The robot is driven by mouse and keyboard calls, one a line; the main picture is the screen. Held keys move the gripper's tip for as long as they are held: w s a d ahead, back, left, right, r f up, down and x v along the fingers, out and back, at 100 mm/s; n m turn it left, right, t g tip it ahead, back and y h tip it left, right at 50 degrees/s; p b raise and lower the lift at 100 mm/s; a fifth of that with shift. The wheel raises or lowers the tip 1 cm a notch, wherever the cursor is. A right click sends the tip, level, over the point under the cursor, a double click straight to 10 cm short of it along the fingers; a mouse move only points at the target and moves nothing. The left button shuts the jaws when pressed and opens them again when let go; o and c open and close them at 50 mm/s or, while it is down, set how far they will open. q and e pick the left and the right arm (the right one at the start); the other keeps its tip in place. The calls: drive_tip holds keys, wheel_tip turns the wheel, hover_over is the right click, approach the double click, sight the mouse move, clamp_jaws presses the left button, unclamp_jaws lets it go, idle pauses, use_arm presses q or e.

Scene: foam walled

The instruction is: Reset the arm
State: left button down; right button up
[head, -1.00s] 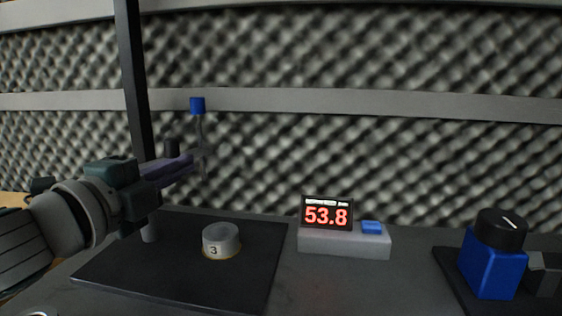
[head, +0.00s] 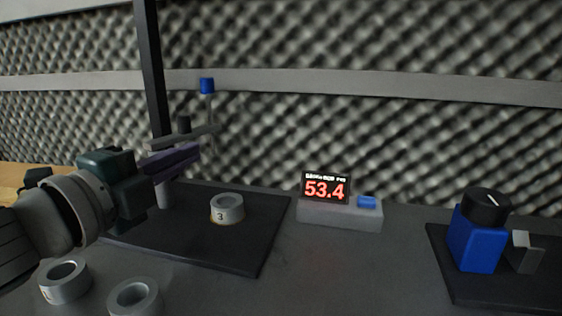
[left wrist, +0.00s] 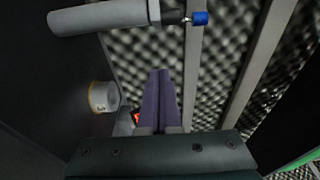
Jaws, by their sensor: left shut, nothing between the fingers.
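My left gripper (head: 172,161) comes in from the left in the head view, above the black mat. Its purple fingers are together and empty; they also show shut in the left wrist view (left wrist: 160,100). The fingers are apart from the metal ring marked 3 (head: 227,209), which sits on the black mat (head: 245,252). A grey stand with a horizontal bar and a blue-capped tip (head: 207,86) rises behind the gripper. My right gripper is not in view.
Two loose metal rings, one at the front left (head: 64,281) and one beside it (head: 135,297), stand near my left arm. A display reading 53.4 (head: 325,188) sits mid-table. A blue block with a black knob (head: 478,235) stands at the right. A foam wall (head: 370,130) closes the back.

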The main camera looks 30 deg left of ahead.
use_arm(q)
drive_tip(key=s, duration=0.2)
drive_tip(key=s+d, duration=0.1)
drive_tip(key=s, duration=0.1)
drive_tip(key=shift+f, duration=0.15)
drive_tip(key=shift+s+a+r, duration=0.1)
drive_tip(key=shift+s+r, duration=0.1)
drive_tip(key=shift+s, duration=0.15)
